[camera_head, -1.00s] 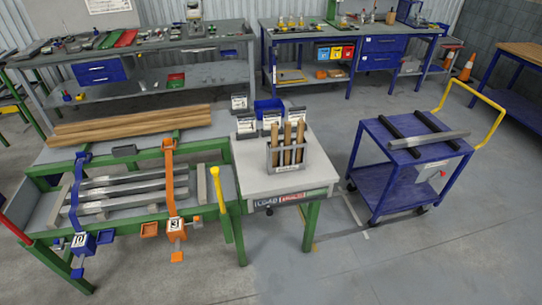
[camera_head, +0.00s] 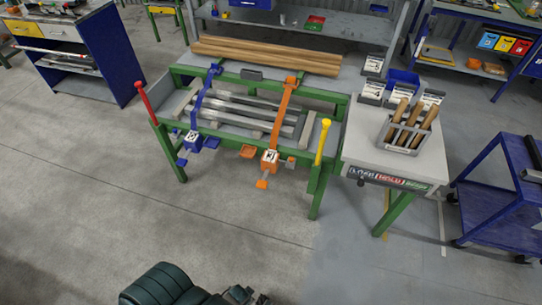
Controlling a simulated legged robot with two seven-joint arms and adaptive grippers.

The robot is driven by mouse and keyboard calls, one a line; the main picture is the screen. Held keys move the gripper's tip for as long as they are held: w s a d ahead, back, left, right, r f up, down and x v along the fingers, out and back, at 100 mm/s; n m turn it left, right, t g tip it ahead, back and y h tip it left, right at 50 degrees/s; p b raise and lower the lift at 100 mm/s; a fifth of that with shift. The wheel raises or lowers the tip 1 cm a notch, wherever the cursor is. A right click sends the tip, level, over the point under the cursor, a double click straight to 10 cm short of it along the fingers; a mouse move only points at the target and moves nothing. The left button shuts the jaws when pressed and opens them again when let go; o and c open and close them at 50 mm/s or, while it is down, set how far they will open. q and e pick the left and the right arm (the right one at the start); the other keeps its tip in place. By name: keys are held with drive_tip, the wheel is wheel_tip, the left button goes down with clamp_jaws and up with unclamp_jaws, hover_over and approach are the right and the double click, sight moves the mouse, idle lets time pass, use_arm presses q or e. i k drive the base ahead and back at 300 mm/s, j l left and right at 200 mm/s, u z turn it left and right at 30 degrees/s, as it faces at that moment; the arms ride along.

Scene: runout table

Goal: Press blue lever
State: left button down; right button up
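A green-framed runout table (camera_head: 262,160) stands ahead, with grey metal bars (camera_head: 250,112) lying across it. A blue clamp arm (camera_head: 204,92) runs over the bars to a numbered blue-and-white block (camera_head: 193,138) at the front edge. Small blue lever-like pieces show beside the block (camera_head: 212,143) and below it (camera_head: 182,162). I cannot tell which is the blue lever. A matching orange clamp arm (camera_head: 286,98) stands to its right. My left gripper (camera_head: 246,296) is partly in view at the bottom edge, well away from the table. Its fingers are unclear. My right gripper is out of view.
A red handle (camera_head: 145,100) and a yellow handle (camera_head: 320,142) rise at the table's front corners. A side table (camera_head: 375,155) with a tool holder adjoins on the right; a blue cart (camera_head: 495,215) is beyond. The floor (camera_head: 110,190) in front is clear.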

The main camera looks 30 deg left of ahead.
sight(182, 161)
drive_tip(key=u, duration=1.9)
